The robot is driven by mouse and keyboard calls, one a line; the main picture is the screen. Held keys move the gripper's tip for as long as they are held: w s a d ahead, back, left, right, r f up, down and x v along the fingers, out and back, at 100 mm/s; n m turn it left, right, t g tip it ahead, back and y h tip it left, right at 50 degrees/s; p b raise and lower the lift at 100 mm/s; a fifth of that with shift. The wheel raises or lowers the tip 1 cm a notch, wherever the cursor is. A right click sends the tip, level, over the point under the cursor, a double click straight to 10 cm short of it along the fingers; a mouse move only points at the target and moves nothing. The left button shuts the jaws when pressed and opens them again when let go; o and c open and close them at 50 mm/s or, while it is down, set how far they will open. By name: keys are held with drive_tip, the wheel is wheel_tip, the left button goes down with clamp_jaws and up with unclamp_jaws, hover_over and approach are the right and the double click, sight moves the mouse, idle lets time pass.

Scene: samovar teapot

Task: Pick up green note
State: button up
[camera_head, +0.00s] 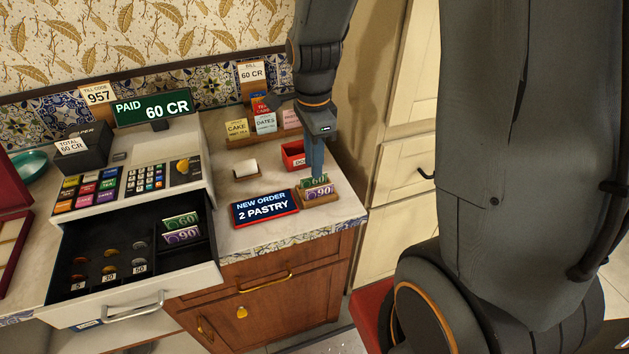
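A green note (312,182) marked 60 stands in a small wooden holder (334,196) at the counter's right end, just behind a purple note (319,192) marked 90. My gripper (315,174) points straight down over this holder, its fingertips at the top of the green note. From this side view the fingers overlap, so I cannot tell whether they are apart or whether they touch the note. Another green note (181,220) marked 60 lies in the open till drawer (150,290), behind a purple note (182,236).
A sign (264,207) reading NEW ORDER 2 PASTRY stands left of the holder. A red box (293,155) and a card rack (241,142) are close behind. The cash register (133,181) is at left. Bare counter (229,192) lies between register and sign.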

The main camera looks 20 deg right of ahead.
sight(307, 181)
drive_tip(key=shift+w+d+f+p, duration=0.1)
drive_tip(key=shift+f+p, duration=0.15)
drive_tip(key=shift+f, duration=0.55)
drive_tip(key=shift+w+a+f+p, duration=0.1)
drive_tip(key=shift+f+p, duration=0.15)
drive_tip(key=shift+f, duration=0.6)
drive_tip(key=shift+w+d+f+p, duration=0.1)
drive_tip(key=shift+f+p, duration=0.15)
drive_tip(key=shift+f, duration=0.55)
clamp_jaws()
